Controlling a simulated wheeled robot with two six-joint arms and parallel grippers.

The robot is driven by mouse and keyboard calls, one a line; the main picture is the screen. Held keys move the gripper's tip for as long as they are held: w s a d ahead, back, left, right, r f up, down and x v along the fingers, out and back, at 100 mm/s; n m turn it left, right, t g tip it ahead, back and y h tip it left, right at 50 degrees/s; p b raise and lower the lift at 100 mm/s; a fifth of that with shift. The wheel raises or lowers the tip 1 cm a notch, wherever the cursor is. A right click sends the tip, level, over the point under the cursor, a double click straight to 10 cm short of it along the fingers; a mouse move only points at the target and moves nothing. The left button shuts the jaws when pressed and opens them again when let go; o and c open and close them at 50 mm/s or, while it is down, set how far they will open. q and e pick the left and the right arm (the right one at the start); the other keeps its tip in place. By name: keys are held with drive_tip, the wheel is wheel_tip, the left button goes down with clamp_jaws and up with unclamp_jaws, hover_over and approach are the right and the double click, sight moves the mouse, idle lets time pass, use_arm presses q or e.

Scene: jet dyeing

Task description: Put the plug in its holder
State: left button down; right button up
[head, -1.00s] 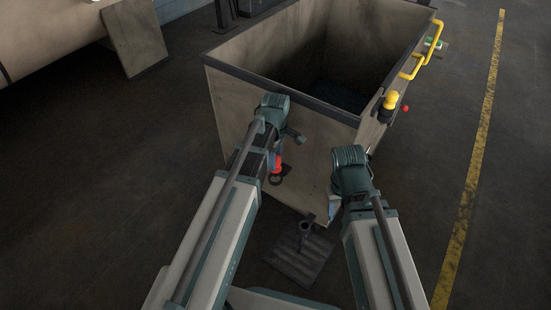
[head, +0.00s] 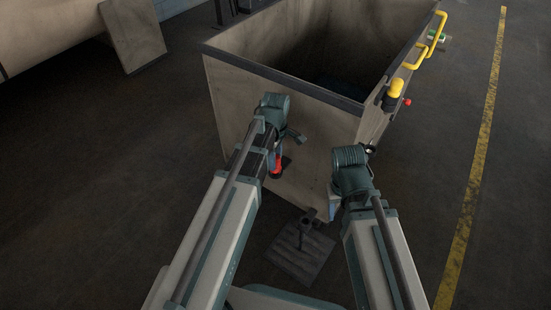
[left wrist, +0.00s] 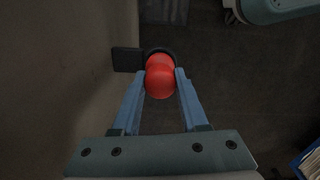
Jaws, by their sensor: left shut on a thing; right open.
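The red plug (head: 278,169) is in my left gripper (head: 273,161), in front of the bin's near wall. In the left wrist view the left gripper's blue fingers (left wrist: 162,75) are shut on the rounded red plug (left wrist: 160,82). A dark round holder (left wrist: 157,49), with a square black plate (left wrist: 127,60) beside it against the wall, shows just behind the plug. The holder also shows dark at the plug's lower end in the head view (head: 276,177). I cannot tell whether plug and holder touch. My right gripper (head: 334,207) is open and mostly hidden behind its wrist.
The large beige bin (head: 235,105) has a dark rim and stands close ahead. Yellow handles (head: 424,46) and a yellow-capped fitting (head: 394,92) are on its right side. A dark floor plate (head: 299,257) with a short post lies between my arms. The left floor is clear.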

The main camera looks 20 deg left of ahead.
use_arm(q)
drive_tip(key=shift+c, duration=1.8)
unclamp_jaws()
drive_tip(key=shift+r, duration=0.1)
wheel_tip(320, 180, up, 14)
drive_tip(key=p, duration=1.4)
drive_tip(key=shift+f, duration=0.2)
